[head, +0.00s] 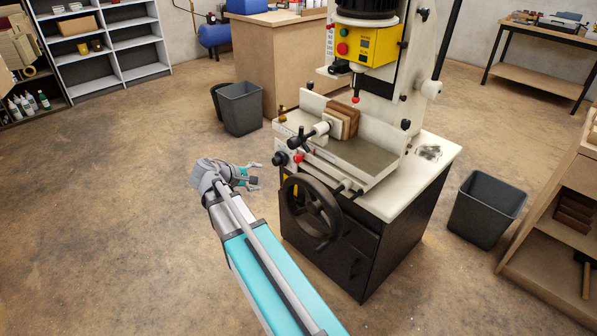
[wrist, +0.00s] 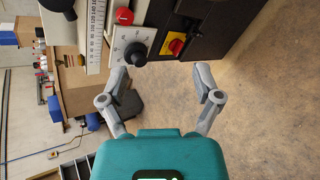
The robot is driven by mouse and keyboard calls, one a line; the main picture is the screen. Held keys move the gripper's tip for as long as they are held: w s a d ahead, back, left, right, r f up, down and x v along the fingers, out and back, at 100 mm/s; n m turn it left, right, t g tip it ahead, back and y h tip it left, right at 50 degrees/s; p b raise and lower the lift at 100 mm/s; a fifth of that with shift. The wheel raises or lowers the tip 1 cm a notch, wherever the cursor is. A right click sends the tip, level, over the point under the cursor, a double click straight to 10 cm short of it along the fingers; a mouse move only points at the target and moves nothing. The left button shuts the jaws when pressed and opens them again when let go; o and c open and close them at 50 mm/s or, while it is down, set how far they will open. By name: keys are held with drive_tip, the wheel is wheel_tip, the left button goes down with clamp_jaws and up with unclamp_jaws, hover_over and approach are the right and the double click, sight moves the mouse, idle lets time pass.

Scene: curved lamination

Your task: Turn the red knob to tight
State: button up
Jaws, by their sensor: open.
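The red knob (head: 298,158) is small and sits on the front of the white machine (head: 335,150), beside a black knob (head: 280,158). In the wrist view the red knob (wrist: 124,16) shows near the top, between a ruled scale and the black body; its markings are too small to read. My gripper (head: 256,176) is open and empty, left of the machine's front and apart from the red knob. In the wrist view its two grey fingers (wrist: 162,72) are spread wide, with the red knob beyond and up-left of them.
Near the red knob are a black dial (wrist: 135,52) on a white plate and a red-and-yellow switch (wrist: 176,44). A large handwheel (head: 313,212) juts from the machine's front. A grey bin (head: 241,108) stands behind. The floor at left is clear.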

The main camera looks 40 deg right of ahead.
sight(295, 160)
drive_tip(key=w+d+f+n+h+b, duration=0.4)
drive_tip(key=w+d+f+h+b, duration=0.1)
drive_tip(key=b, duration=0.9)
drive_tip(key=shift+w+d+f+h, duration=0.15)
drive_tip(key=shift+d+f+h, duration=0.4)
drive_tip(key=shift+d, duration=0.55)
drive_tip(key=shift+d+r, duration=0.1)
drive_tip(key=shift+d, duration=0.05)
drive_tip(key=shift+w+d, duration=0.2)
drive_tip(key=shift+d, duration=6.6)
clamp_jaws()
